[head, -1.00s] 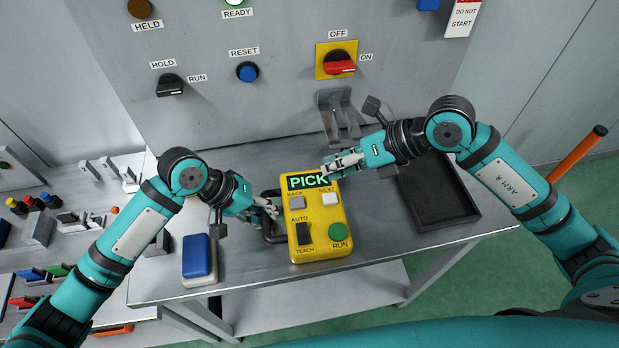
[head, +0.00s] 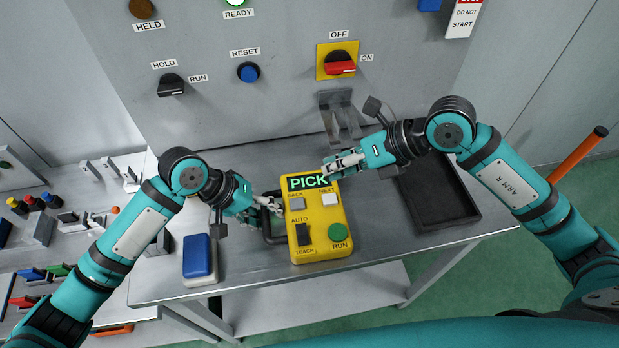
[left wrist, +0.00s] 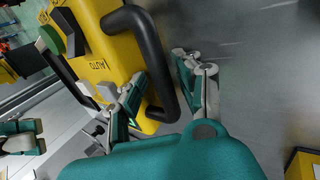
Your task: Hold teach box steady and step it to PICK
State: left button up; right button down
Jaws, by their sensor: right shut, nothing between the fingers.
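The yellow teach box (head: 320,227) lies on the steel bench. Its screen (head: 308,182) reads PICK in green. Below are the grey BACK button (head: 297,203), the pale NEXT button (head: 330,200), a black AUTO/TEACH rocker (head: 303,234) and the green RUN button (head: 338,232). My left gripper (head: 268,208) is at the black side handle (left wrist: 150,50). In the left wrist view its fingers are apart on either side of the handle, with a gap visible. My right gripper (head: 331,170) is shut and empty over the box's upper right corner, above NEXT in the picture.
A black tray (head: 474,212) sits to the right on the bench. A blue-and-white block (head: 199,258) lies at the left. A metal bracket (head: 338,115) stands behind the box. The wall panel carries a red OFF/ON switch (head: 341,68) and a blue RESET button (head: 248,72).

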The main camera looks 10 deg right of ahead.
pick_arm(q)
jog(key=v, duration=1.7)
